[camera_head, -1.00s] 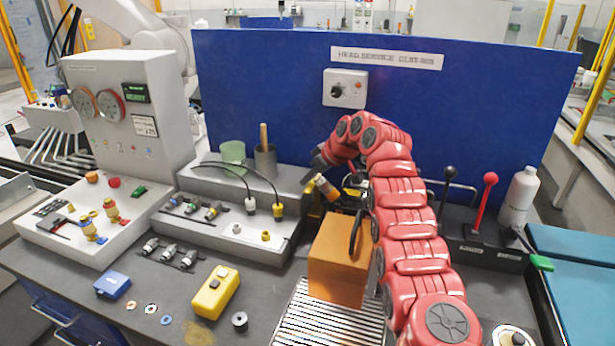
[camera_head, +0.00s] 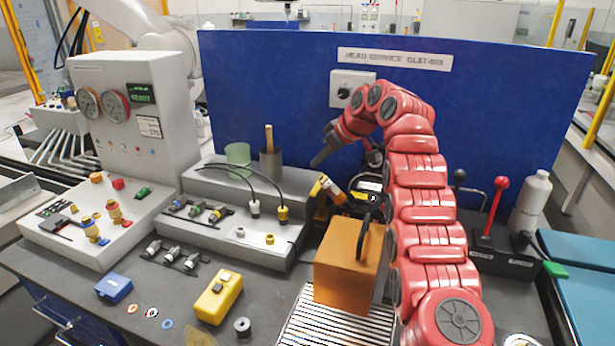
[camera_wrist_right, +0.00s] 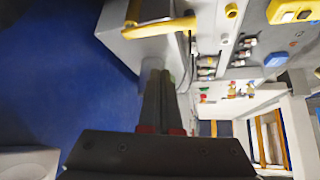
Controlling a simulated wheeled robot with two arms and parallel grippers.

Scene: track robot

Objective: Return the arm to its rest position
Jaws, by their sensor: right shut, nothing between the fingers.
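My right arm (camera_head: 420,205) is red and segmented. It rises from the lower right of the head view and bends over to the left at the top, in front of the blue panel. My right gripper (camera_head: 318,162) hangs at the arm's end, above and left of the orange box, apart from the bench. In the wrist view its dark fingers (camera_wrist_right: 158,85) lie together with nothing between them. My left gripper does not show.
An orange box (camera_head: 345,270) with a black handle stands on a ribbed plate (camera_head: 315,325) close to my arm. A yellow-and-black device (camera_head: 365,200) is behind it. A grey step (camera_head: 250,240) holds cables and cups. Levers (camera_head: 495,205) and a white bottle (camera_head: 530,200) stand right. A blue panel (camera_head: 500,110) closes the back.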

